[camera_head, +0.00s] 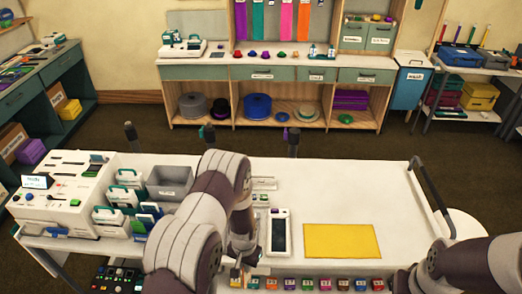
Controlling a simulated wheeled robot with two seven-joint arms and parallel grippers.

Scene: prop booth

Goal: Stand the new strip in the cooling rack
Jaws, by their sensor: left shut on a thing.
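My left gripper (239,272) is at the near edge of the white table (390,215), left of the yellow mat and just below the dark-screened device. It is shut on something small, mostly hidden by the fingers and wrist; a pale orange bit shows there. I cannot tell for certain that it is the new strip. No cooling rack can be made out for certain; small slotted white pieces (263,184) lie behind my left wrist, partly hidden by my arm. My right arm comes in at the lower right, its gripper out of the picture.
A yellow mat (342,240) lies on the table beside a white device with a dark screen (279,232). At left stand a white machine (62,190), a grey bin (169,182) and green-handled cases (125,197). The table's right half is clear.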

